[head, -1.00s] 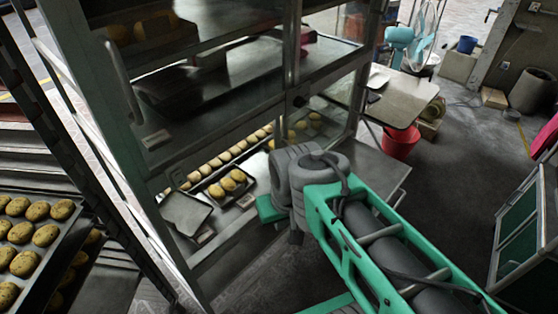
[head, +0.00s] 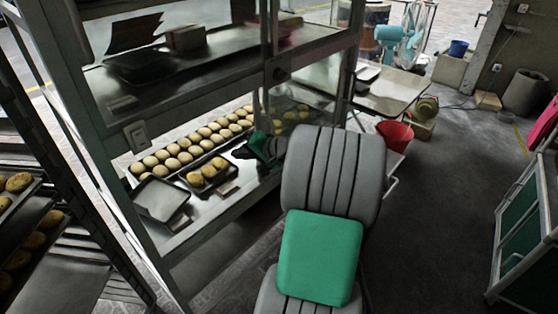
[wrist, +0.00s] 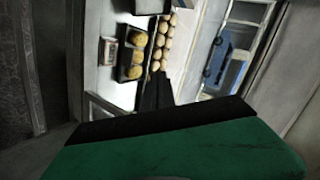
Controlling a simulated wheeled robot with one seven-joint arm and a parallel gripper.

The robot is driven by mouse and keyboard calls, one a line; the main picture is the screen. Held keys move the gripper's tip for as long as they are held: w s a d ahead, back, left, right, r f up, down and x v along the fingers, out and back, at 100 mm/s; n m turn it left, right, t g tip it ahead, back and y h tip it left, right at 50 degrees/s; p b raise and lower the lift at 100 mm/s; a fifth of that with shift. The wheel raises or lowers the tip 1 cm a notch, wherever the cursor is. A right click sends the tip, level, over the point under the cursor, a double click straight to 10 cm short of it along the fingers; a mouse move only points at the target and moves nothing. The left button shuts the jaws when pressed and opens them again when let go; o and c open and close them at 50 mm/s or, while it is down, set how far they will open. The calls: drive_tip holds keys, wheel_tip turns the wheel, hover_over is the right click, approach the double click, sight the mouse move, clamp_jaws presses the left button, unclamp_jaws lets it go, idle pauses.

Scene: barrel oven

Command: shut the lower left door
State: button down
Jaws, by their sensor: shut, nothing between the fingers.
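The tall metal-framed glass cabinet (head: 225,88) fills the left half of the head view. Its lower bay holds rows of pale buns (head: 190,148), a small dark tray of browned rolls (head: 208,174) and an empty dark tray (head: 161,200). The lower left door's pane is hard to make out, so I cannot tell its angle. My gripper (head: 262,148) is shut and empty at the lower bay's right part, beside a pale upright bar. In the wrist view my dark fingers (wrist: 153,93) point towards the bay; contact with the door cannot be told.
A rack with trays of rolls (head: 20,255) stands at the far left. A green-panelled cabinet (head: 525,230) is at the right edge. Floor between is clear.

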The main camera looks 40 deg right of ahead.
drive_tip(key=s+d+f+m+t+h+b, duration=0.1)
drive_tip(key=s+d+f+m+t+b, duration=0.15)
drive_tip(key=d, duration=0.65)
drive_tip(key=m+t+h, duration=0.3)
drive_tip(key=m+t, duration=0.1)
drive_tip(key=m, duration=0.1)
approach(276, 127)
drive_tip(key=w, duration=0.1)
drive_tip(key=w+b, duration=0.1)
drive_tip(key=w, duration=0.2)
drive_tip(key=shift+w+d+r+b, duration=0.1)
drive_tip(key=shift+w+r+b, duration=0.05)
drive_tip(key=shift+r+b, duration=0.15)
drive_tip(key=a, duration=0.1)
drive_tip(key=s+a, duration=0.1)
drive_tip(key=a, duration=0.1)
drive_tip(key=shift+s+a, duration=0.1)
drive_tip(key=shift+a, duration=0.1)
